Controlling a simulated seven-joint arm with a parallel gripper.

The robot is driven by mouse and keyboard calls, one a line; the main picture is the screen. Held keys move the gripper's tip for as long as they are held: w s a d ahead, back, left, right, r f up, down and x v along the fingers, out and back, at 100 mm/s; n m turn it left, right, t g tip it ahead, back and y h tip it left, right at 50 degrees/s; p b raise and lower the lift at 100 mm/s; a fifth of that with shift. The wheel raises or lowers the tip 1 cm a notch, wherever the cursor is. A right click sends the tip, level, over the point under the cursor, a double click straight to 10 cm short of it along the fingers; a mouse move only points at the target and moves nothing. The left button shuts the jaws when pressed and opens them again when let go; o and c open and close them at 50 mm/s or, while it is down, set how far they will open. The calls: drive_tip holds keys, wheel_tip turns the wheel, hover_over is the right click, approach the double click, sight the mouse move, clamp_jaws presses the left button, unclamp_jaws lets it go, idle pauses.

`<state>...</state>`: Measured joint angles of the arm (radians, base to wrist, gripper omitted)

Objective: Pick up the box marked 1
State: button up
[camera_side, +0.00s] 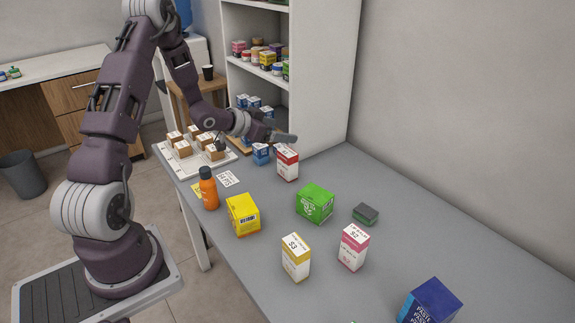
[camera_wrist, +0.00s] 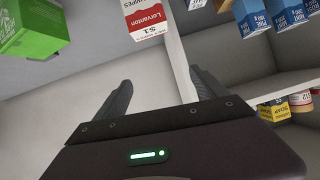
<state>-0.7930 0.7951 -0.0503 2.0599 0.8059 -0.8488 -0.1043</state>
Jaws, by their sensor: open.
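My gripper (camera_side: 284,136) is in the air above the far end of the grey counter, near the red and white box (camera_side: 287,165). In the wrist view my gripper (camera_wrist: 160,92) is open and empty, with its two fingers apart. The red and white box (camera_wrist: 147,20) shows upside down at the top of that view, beyond the fingers and not touching them; its label reads S1. A white tray (camera_side: 222,163) at the counter's far left holds several small brown boxes with white tops (camera_side: 183,149); I cannot read marks on them.
Nearby are a green box (camera_side: 314,204), a yellow box (camera_side: 243,215) and an orange bottle (camera_side: 208,188). Boxes marked S2 (camera_side: 353,248) and S3 (camera_side: 296,259) stand nearer. A tall white shelf (camera_side: 322,75) rises behind. The counter's right side is mostly clear.

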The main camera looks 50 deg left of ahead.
sight(282, 158)
drive_tip(key=shift+t+h, duration=0.4)
drive_tip(key=shift+t, duration=0.2)
drive_tip(key=f, duration=1)
drive_tip(key=shift+s+a+f, duration=0.1)
drive_tip(key=shift+s+a, duration=0.05)
drive_tip(key=shift+a, duration=0.2)
drive_tip(key=x, duration=0.4)
drive_tip(key=shift+w, duration=0.3)
drive_tip(key=c, duration=1.5)
